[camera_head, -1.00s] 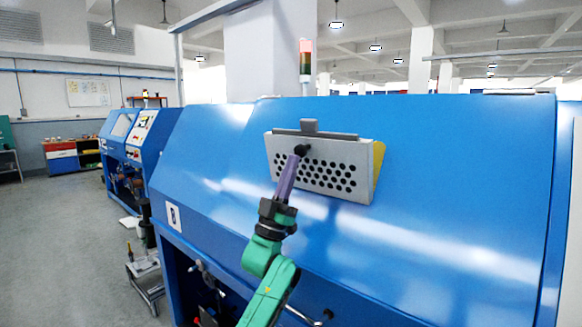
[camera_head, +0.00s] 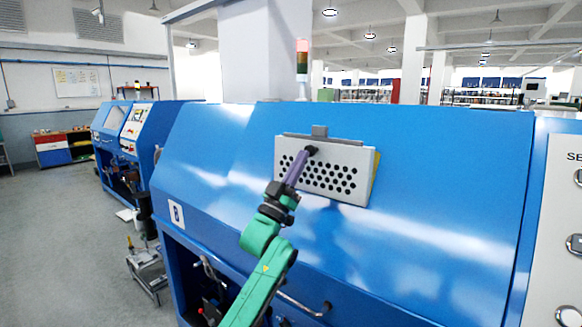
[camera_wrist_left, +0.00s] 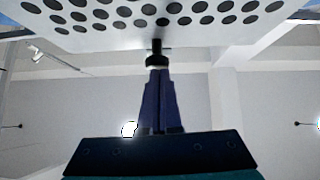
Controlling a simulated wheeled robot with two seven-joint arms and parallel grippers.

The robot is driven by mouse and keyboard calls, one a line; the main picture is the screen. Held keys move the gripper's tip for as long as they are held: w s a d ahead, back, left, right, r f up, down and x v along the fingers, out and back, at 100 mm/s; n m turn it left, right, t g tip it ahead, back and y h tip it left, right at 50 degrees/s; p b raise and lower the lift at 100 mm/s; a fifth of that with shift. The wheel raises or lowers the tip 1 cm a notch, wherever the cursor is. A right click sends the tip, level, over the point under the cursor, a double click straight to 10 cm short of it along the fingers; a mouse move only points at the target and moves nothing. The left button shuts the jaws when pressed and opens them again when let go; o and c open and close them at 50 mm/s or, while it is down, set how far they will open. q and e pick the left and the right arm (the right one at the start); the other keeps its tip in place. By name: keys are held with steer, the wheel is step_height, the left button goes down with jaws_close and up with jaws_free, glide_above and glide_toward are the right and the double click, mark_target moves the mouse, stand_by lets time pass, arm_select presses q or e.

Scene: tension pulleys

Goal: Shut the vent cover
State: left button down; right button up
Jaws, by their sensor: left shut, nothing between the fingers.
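The vent cover (camera_head: 350,160) is a light grey perforated panel with a hinge-like bracket at its top, on the sloped blue front of a machine. It stands a little off the blue surface, and a yellow part (camera_head: 376,170) shows behind its right edge. A small black knob (camera_head: 312,149) sits on its face near the top. My left gripper (camera_head: 304,156) is shut and empty, its purple fingertips at the knob. In the left wrist view the fingertips (camera_wrist_left: 158,74) point at the knob (camera_wrist_left: 157,55) and look to be touching it. My right gripper is out of view.
The blue machine (camera_head: 440,190) fills the middle, with a bent handle (camera_head: 305,308) low on its front. A white control panel (camera_head: 560,230) with buttons stands at the right. Another blue machine and open grey floor (camera_head: 70,230) lie to the left.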

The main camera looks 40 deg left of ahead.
mark_target(310, 150)
arm_select(q)
steer(key=shift+g+y, duration=0.3)
steer(key=shift+g, duration=0.2)
steer(key=shift+w+f+p+x, duration=0.1)
steer(key=shift+f+p+x, duration=0.1)
steer(key=shift+x, duration=0.55)
steer(key=shift+w+f+p+x, duration=0.15)
steer(key=shift+p+x, duration=0.1)
steer(key=shift+x, duration=0.5)
steer(key=shift+w+f+p+x, duration=0.1)
steer(key=shift+p+x, duration=0.1)
steer(key=shift+x, duration=0.5)
steer(key=shift+w+a+r, duration=0.1)
steer(key=shift+w, duration=0.4)
steer(key=shift+w+a+r, duration=0.1)
steer(key=shift+w+r, duration=0.05)
steer(key=shift+w, duration=0.35)
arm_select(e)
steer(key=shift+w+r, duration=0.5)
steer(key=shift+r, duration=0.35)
arm_select(q)
steer(key=shift+d+r, duration=0.1)
